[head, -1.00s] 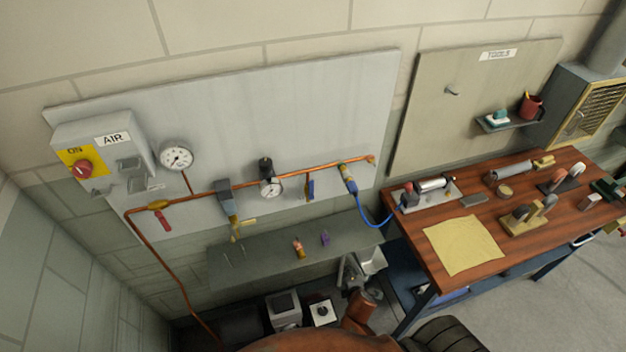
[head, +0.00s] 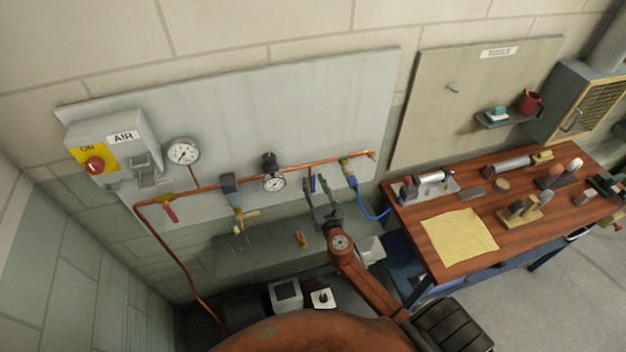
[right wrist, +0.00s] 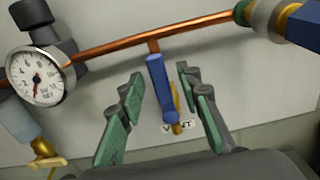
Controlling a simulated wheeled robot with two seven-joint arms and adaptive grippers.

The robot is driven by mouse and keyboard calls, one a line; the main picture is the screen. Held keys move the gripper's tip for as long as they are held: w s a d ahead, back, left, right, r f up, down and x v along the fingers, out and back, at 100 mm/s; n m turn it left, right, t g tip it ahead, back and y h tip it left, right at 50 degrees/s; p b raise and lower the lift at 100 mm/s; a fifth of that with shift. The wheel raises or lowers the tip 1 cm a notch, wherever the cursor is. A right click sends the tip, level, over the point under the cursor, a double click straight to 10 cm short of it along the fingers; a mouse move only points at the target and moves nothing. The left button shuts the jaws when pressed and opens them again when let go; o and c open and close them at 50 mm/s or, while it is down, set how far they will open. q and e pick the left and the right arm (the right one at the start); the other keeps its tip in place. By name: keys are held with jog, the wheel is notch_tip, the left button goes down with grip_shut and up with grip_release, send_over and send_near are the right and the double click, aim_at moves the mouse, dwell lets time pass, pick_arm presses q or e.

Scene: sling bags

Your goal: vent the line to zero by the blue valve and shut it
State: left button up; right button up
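The blue valve (head: 312,184) hangs on a short branch below the copper pipe (head: 330,161). In the right wrist view its blue handle (right wrist: 161,85) points down along the branch, above a partly hidden label that seems to read VENT (right wrist: 178,126). My right gripper (head: 319,190) is open, with green-padded fingers (right wrist: 160,88) on either side of the handle and visible gaps to it. The regulator gauge (head: 274,183) also shows in the right wrist view (right wrist: 38,80), its red needle pointing downward. A larger gauge (head: 183,152) is further left. My left gripper is out of view.
A red-handled valve (head: 170,212) and the AIR box (head: 115,145) with a red ON knob are at left. A shelf (head: 265,255) with small items lies below the pipe. The blue hose (head: 372,211) runs to the wooden bench (head: 430,262) at right.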

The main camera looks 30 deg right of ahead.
jog(key=shift+x, duration=0.75)
jog(key=shift+c, duration=0.5)
grip_shut()
